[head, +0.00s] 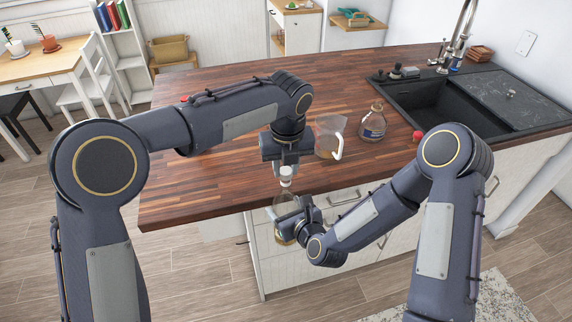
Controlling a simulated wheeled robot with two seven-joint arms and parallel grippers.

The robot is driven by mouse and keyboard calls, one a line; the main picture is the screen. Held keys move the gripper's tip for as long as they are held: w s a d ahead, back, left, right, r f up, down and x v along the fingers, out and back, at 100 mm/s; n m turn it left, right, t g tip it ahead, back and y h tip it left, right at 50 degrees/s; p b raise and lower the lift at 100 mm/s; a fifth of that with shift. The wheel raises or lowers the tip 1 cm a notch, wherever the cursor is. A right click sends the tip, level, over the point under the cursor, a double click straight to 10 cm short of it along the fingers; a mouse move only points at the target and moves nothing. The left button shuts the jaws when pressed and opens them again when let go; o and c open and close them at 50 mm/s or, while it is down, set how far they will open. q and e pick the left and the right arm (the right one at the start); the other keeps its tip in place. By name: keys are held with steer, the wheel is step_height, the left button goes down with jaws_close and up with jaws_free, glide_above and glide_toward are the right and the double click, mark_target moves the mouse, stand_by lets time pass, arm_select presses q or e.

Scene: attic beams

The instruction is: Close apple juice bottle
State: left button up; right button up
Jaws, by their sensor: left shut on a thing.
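The apple juice bottle (283,238), clear with amber juice low inside, is in the air just in front of the counter's front edge. My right gripper (281,217) is shut on its body from the right and hides part of it. A small white cap (286,172) is directly above the bottle's neck. My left gripper (286,164) points down from above and is shut on the cap. The cap looks lined up with the bottle's mouth, but I cannot tell whether they touch.
On the wooden counter (200,193) stand a clear pitcher (326,137) and another glass bottle (372,126) with a label. A red round thing (418,135) lies near my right arm. A dark sink (440,92) is at the right.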

arm_select(q)
steer(key=m, duration=0.5)
steer(key=shift+a+h, duration=0.15)
steer(key=shift+h, duration=0.25)
steer(key=m, duration=0.5)
steer(key=o, duration=0.9)
steer(key=shift+o, duration=0.2)
steer(key=shift+r, duration=2.3)
steer(key=shift+c, duration=0.3)
